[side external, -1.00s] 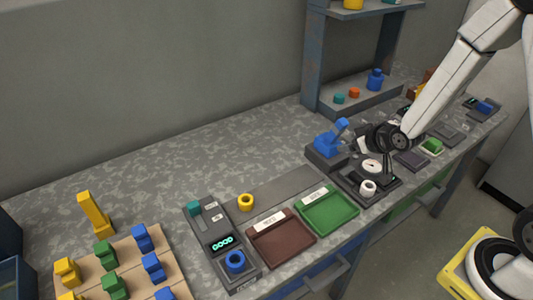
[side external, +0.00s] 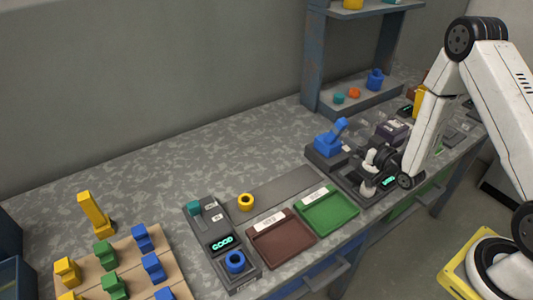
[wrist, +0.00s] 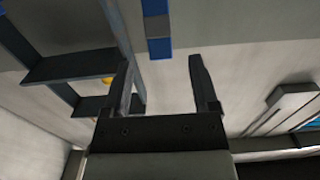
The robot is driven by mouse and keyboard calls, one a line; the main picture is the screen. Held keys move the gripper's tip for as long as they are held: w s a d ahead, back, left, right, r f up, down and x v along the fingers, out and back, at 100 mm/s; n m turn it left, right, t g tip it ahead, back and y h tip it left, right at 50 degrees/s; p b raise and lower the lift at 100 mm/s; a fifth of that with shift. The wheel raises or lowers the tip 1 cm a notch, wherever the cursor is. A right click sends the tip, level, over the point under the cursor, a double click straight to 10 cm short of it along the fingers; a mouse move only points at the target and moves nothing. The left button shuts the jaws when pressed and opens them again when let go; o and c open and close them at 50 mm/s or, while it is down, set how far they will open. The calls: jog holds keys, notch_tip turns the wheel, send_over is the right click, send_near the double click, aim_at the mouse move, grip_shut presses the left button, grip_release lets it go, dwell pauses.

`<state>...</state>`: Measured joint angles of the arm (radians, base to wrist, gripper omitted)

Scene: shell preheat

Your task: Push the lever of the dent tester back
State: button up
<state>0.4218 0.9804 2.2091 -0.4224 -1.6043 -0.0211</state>
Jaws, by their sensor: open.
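A blue lever (side external: 340,126) stands up at a slant from a blue block on a dark base (side external: 322,157); I take this to be the dent tester. The lever leans up and to the right. My gripper (side external: 370,160) is low over the bench, just right of and in front of the blue lever, with a visible gap between them. My gripper also shows in the wrist view (wrist: 162,65), its two fingers spread with nothing held between them. The white-faced dial beside the lever is hidden by my wrist.
A green tray (side external: 347,214) and a brown tray (side external: 256,252) lie to the left. A dark instrument (side external: 213,224) with a lit display holds a blue ring (side external: 235,261). A yellow ring (side external: 246,201) sits behind. The shelf post (side external: 313,60) rises behind the lever.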

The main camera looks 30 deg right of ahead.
aim_at(343, 129)
dwell(0.3)
jog(key=shift+w, duration=3.85)
grip_shut()
